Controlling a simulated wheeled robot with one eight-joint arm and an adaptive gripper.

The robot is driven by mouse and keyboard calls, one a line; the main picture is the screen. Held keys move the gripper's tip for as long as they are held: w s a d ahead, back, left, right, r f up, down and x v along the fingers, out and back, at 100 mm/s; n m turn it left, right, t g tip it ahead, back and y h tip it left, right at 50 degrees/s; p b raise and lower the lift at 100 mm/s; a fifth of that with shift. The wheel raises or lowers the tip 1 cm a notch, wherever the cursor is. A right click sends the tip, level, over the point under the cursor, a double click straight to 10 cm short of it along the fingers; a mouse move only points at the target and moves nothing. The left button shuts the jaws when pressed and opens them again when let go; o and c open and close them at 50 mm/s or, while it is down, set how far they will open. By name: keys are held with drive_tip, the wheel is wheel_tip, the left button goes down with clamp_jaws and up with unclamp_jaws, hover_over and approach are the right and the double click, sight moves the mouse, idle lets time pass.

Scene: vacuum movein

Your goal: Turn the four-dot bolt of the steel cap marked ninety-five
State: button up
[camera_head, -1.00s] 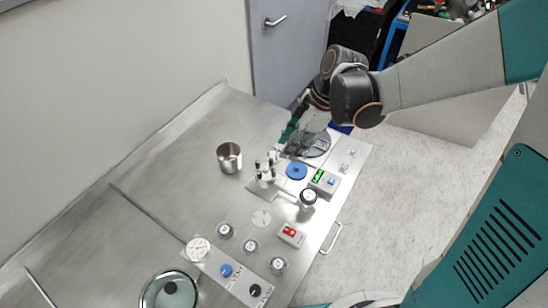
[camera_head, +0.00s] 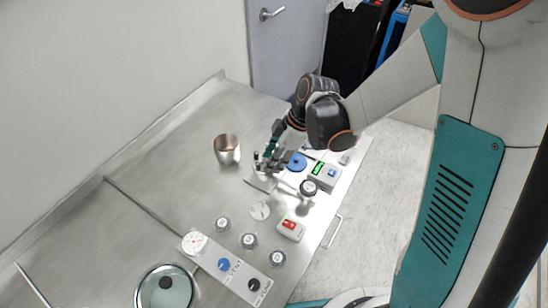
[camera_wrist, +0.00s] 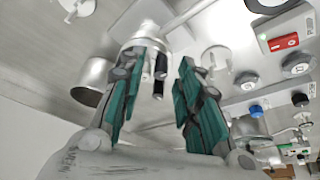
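A light metal fixture (camera_head: 262,181) with upright black-tipped pegs stands near the middle of the bench. In the wrist view it appears as a pale round steel body (camera_wrist: 148,36) with black pegs (camera_wrist: 159,72). My gripper (camera_head: 270,155) is at the pegs, its fingers partly covering them. In the wrist view my gripper (camera_wrist: 165,68) is open, with a clear gap between its teal fingers. The left finger overlaps the steel body and pegs; I cannot tell whether it touches. No ninety-five marking or four-dot bolt is legible.
A steel cup (camera_head: 227,150) stands left of my gripper. A blue disc (camera_head: 297,162), a box with a green display (camera_head: 325,174) and a red-switch box (camera_head: 290,229) are to the right. Several round dials and a glass-lidded pot (camera_head: 166,290) sit nearer. The bench's left is clear.

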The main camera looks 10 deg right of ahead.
clamp_jaws()
drive_tip(key=shift+m+t+b, duration=0.45)
drive_tip(key=shift+m+t, duration=0.15)
drive_tip(key=shift+m, duration=1)
unclamp_jaws()
